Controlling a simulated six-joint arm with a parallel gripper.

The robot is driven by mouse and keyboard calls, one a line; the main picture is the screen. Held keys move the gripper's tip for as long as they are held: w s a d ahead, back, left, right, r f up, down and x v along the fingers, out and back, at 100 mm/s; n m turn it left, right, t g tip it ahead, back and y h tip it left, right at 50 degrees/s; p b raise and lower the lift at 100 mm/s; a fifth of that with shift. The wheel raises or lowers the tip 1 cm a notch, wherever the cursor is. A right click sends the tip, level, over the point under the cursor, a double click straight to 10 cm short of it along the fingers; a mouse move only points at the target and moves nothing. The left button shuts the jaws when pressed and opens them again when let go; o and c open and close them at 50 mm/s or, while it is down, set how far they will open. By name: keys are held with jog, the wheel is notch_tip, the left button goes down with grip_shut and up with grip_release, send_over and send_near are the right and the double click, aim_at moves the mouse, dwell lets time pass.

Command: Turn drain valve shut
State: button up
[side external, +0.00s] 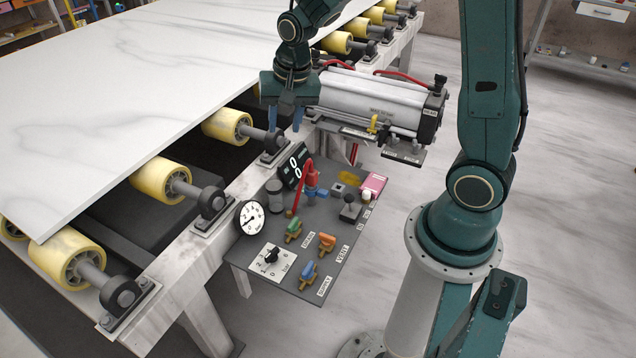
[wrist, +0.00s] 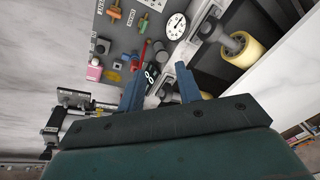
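The dark control panel (side external: 262,237) carries three small valves. A green-handled valve (side external: 293,230) stands beside a label that seems to read DRAIN (side external: 308,241). An orange-handled valve (side external: 327,242) is near the VENT label, and a blue-handled one (side external: 308,270) is near the SUPPLY label. The wrist view shows the green handle (wrist: 143,22) and the orange handle (wrist: 115,11) near the top edge. My gripper (side external: 284,118) is open and empty, well behind and above the valves, near the frame rail. Its two blue fingers (wrist: 160,90) stand apart in the wrist view.
A large cylinder (side external: 370,100) is right of my gripper. Rollers (side external: 166,181) carry the white slab (side external: 130,85).

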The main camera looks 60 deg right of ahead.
jog(key=w+d+f+m+g, duration=0.1)
jog(key=w+d+f+m, duration=0.1)
jog(key=f, duration=0.4)
jog(key=w+d+f+m, duration=0.1)
jog(key=w+f+m, duration=0.1)
jog(key=f, duration=0.4)
jog(key=m+g, duration=0.1)
jog(key=m, duration=0.3)
send_over(293, 222)
notch_tip(293, 222, down, 13)
jog(key=shift+f, duration=0.1)
jog(key=shift+f, duration=6.8)
grip_shut()
